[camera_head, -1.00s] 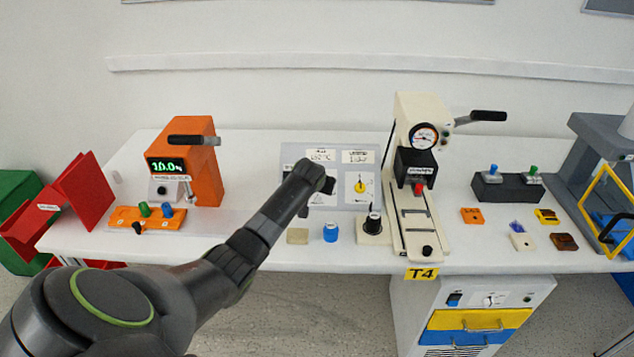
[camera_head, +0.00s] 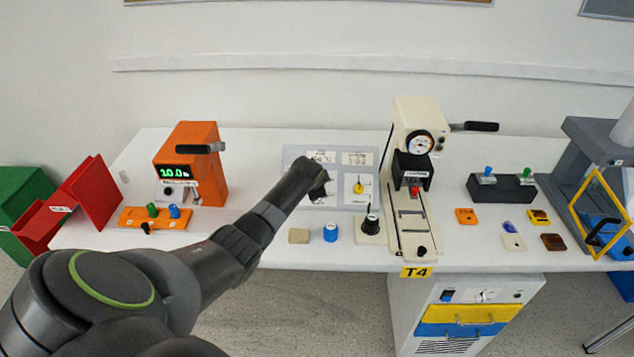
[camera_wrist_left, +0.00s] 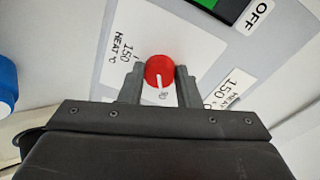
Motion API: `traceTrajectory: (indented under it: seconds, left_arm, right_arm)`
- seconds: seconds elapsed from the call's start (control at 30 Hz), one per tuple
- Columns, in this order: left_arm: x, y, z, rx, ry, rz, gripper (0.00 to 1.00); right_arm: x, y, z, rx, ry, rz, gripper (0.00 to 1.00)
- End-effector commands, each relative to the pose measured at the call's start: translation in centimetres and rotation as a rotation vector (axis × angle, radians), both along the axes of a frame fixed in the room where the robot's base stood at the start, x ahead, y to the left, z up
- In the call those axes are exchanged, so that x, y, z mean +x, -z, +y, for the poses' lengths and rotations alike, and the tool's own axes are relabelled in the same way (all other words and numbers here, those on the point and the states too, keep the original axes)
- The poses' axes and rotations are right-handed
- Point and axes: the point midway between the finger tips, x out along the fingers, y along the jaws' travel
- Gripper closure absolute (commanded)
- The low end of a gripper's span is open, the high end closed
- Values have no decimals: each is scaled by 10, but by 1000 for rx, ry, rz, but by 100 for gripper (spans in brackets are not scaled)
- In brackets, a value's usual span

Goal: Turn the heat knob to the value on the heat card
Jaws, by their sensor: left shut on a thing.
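The red heat knob (camera_wrist_left: 159,72) sits between the two fingers of my left gripper (camera_wrist_left: 160,76) in the left wrist view. The fingers are shut on its sides. The knob's white pointer line points down in that view, toward a small printed number that seems to read 90. The heat dial plate (camera_wrist_left: 135,45) around it reads 150 and HEAT °C. A white card (camera_wrist_left: 232,88) at its right also seems to read 150 °C HEAT. In the head view my wrist hides the knob, and the heat card (camera_head: 321,157) shows above it.
The control panel (camera_head: 340,148) also carries a yellow knob (camera_head: 359,187) and a second card (camera_head: 356,158). A beige block (camera_head: 299,236), a blue cap (camera_head: 330,232) and a black knob on a base (camera_head: 370,225) stand in front. A cream press (camera_head: 415,125) stands just right.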

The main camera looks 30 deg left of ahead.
Motion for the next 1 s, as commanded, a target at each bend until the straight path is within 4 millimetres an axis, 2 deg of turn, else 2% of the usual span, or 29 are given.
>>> traceTrajectory:
  seconds: [1.0]
  left_arm:
    - [3, -2, -2, 528, 741, 324, 93]
  right_arm:
    - [0, -17, 1, 1, 1, 0, 64]
